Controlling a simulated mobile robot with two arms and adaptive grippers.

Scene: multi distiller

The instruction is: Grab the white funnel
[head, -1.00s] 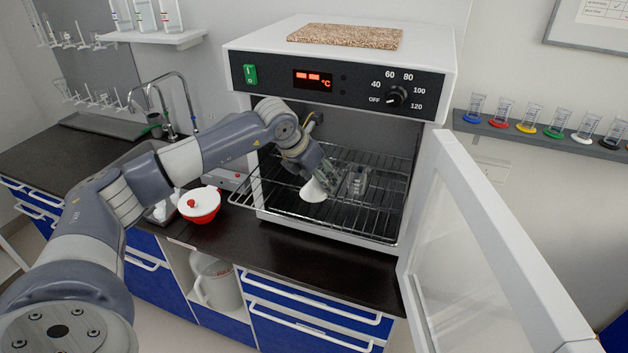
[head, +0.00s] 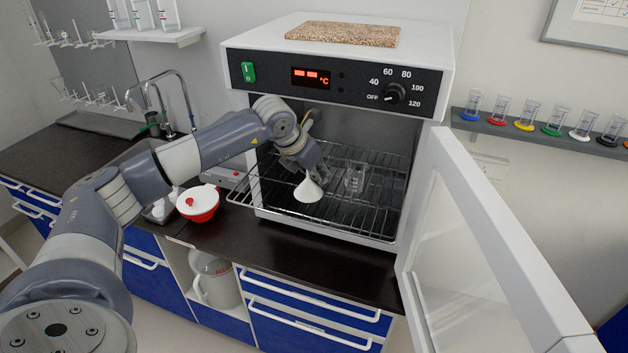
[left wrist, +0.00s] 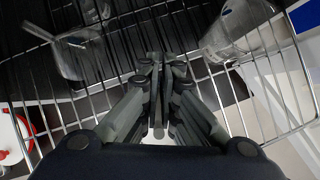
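The white funnel (head: 308,191) stands wide end down on the wire rack (head: 275,200) inside the open oven. My left gripper (head: 318,174) reaches in from the left and points down at the funnel's narrow upper end. In the left wrist view its fingers (left wrist: 158,85) are drawn together, with a little white of the funnel (left wrist: 156,138) showing near their base. The fingers appear closed on the stem, which they mostly hide. My right gripper is not in view.
A clear glass beaker (head: 355,180) stands on the rack just right of the funnel. The left wrist view shows glassware on both sides of the fingers. The oven door (head: 470,240) is open to the right. A red bowl with white lid (head: 198,203) sits left on the counter.

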